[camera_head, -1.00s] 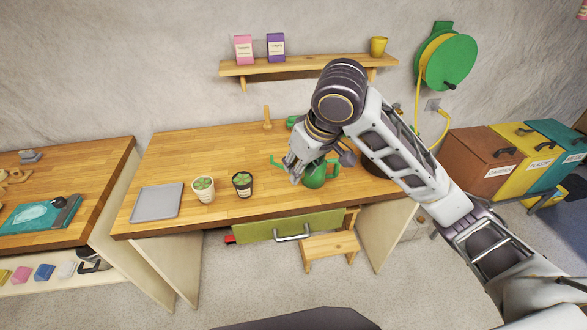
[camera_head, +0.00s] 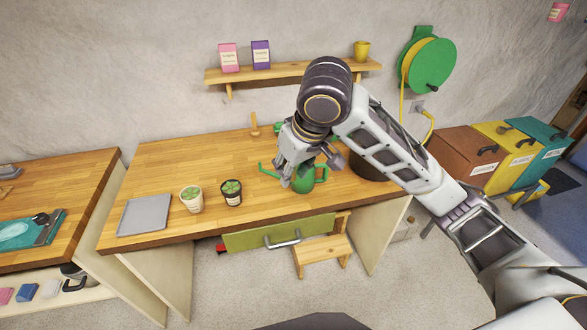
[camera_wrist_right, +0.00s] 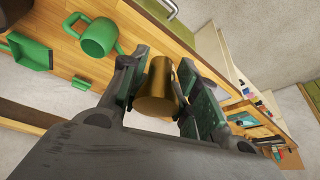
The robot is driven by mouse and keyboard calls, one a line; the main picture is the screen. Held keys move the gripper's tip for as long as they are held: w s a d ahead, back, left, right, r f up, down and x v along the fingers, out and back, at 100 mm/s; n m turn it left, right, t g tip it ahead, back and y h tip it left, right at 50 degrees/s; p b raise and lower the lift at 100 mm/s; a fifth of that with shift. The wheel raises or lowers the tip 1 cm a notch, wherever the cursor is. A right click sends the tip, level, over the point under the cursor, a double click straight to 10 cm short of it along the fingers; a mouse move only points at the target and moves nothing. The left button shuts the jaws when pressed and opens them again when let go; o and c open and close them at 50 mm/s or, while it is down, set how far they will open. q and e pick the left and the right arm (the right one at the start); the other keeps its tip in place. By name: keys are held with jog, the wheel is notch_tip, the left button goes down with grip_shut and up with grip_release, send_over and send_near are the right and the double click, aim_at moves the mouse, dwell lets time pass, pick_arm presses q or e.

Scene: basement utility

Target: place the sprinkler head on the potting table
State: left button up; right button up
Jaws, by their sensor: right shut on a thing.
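My right gripper (camera_wrist_right: 160,90) is shut on a brass-coloured cylinder (camera_wrist_right: 157,90), which looks like the sprinkler head. In the head view my right gripper (camera_head: 291,165) is above the potting table (camera_head: 160,165), close to a green watering can (camera_head: 304,182). The held piece cannot be made out there. The table has a wooden top and a green drawer front. In the wrist view the watering can (camera_wrist_right: 98,38) is left of the fingers, apart from the held piece. My left gripper is in neither view.
A grey tray (camera_head: 145,215) and two potted plants (camera_head: 191,198) (camera_head: 231,192) stand on the table's left and middle. Bare wood lies behind them. A wall shelf (camera_head: 300,72) hangs above. A step stool (camera_head: 322,252) is below the drawer.

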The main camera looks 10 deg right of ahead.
jog(key=w+a+m+h, duration=0.1)
jog(key=w+a+m, duration=0.3)
jog(key=w+a, duration=0.5)
jog(key=shift+a+h, duration=0.4)
jog(key=shift+a, duration=0.6)
jog(key=shift+f, duration=0.1)
jog(key=s+d+f+n+g+y, duration=0.1)
jog(key=d+f+n+g+y, duration=0.1)
jog(key=f+n, duration=0.3)
jog(key=s+d+f+n+g+y, duration=0.1)
jog(key=s+d+f+n+y, duration=0.1)
jog(key=f+n, duration=0.4)
jog(key=shift+s+d+f+n+g, duration=0.35)
jog(key=shift+d+n, duration=0.5)
jog(key=shift+n, duration=2.05)
jog(key=shift+m, duration=0.3)
